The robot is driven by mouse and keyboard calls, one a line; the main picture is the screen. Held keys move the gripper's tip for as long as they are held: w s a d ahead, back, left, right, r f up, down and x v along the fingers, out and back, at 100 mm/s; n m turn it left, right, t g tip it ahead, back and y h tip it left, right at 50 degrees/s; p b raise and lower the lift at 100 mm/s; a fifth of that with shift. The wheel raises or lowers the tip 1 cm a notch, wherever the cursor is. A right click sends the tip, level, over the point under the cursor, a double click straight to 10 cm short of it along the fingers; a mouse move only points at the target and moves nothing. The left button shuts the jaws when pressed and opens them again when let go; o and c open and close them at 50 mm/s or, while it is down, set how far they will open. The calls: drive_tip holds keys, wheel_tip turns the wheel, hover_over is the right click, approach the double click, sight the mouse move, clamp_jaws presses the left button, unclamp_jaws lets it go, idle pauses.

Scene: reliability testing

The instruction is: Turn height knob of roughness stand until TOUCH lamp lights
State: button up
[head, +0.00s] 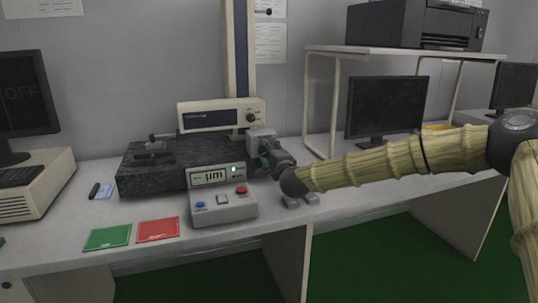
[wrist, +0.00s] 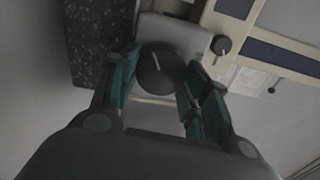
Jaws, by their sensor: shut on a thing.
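The roughness stand has a dark granite base (head: 150,180) and a tall cream column (head: 238,60) in the head view. Its height knob (wrist: 157,66), dark and round with a pale pointer line, sits between my gripper's teal fingers in the wrist view. My gripper (head: 262,152) is shut on the knob from the right; in the head view its fingers hide the knob. A grey control box (head: 222,208) stands in front with a lit display reading µm (head: 212,176). A small green light glows on its panel; its label is too small to read.
Green (head: 107,238) and red (head: 158,230) cards lie on the bench front. A computer with a monitor (head: 22,95) stands at left. A white shelf (head: 400,50) bears a printer (head: 418,24) above a dark monitor (head: 388,106) at right.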

drive_tip(key=shift+d, duration=0.1)
idle(0.4)
drive_tip(key=o, duration=1)
drive_tip(key=v, duration=1.2)
